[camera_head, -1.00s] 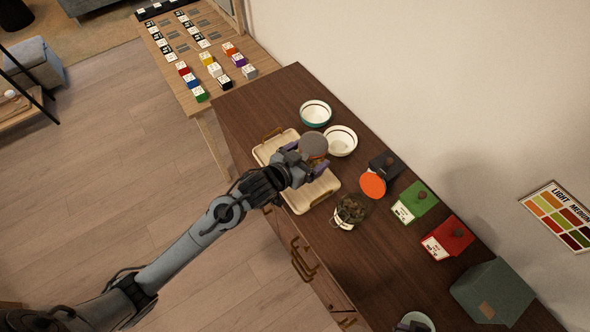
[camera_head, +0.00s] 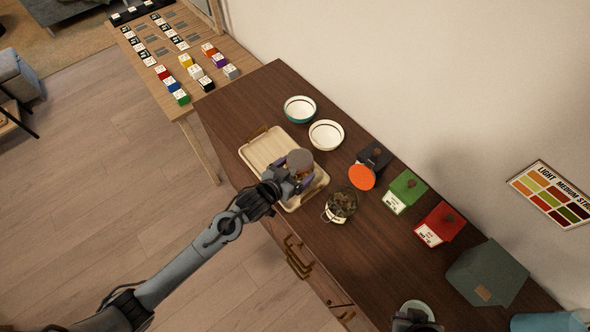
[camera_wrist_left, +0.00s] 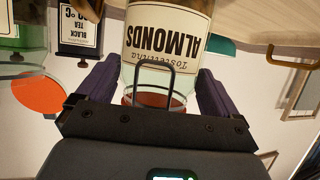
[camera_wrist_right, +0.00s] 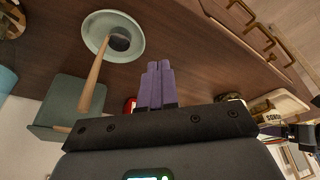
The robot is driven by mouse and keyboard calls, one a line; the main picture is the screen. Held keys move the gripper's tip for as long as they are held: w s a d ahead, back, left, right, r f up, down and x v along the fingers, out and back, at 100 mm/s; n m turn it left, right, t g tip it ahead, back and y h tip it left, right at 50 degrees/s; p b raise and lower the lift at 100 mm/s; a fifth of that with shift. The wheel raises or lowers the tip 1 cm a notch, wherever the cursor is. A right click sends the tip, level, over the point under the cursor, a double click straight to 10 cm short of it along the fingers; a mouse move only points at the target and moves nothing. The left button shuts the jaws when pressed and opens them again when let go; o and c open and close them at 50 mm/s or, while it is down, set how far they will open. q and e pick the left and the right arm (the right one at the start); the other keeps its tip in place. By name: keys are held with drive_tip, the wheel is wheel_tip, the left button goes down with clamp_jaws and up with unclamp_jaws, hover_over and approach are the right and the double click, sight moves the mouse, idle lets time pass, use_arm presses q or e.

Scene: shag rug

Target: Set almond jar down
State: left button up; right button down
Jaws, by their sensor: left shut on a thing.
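Two bowls (camera_head: 299,109) (camera_head: 326,134) stand behind the tray. A glass jar of dark contents (camera_head: 341,205) stands right of it, near an orange disc (camera_head: 362,177). Black, green (camera_head: 407,191) and red (camera_head: 440,224) boxes line the wall. The tray's left half is clear.

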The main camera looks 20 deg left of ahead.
use_arm(q)
drive_tip(key=shift+w, duration=0.1)
idle(0.3)
drive_tip(key=o, duration=1.3)
drive_tip(key=shift+f, duration=0.15)
drive_tip(key=shift+o, duration=0.2)
drive_tip(key=shift+s+a+r, duration=0.15)
drive_tip(key=shift+s+r, duration=0.2)
drive_tip(key=shift+s, duration=0.05)
drive_tip(key=s+a+g+y, duration=0.2)
drive_tip(key=s+a+g, duration=0.1)
drive_tip(key=s, duration=1.1)
drive_tip(key=s+a+r+n+g+y, duration=0.1)
drive_tip(key=s+a+g, duration=0.2)
drive_tip(key=s, duration=1.1)
drive_tip(key=g, duration=0.3)
drive_tip(key=shift+r+y+p, duration=0.25)
drive_tip(key=shift+y+p, duration=0.1)
drive_tip(key=shift+y, duration=0.05)
drive_tip(key=shift+s+r, duration=0.1)
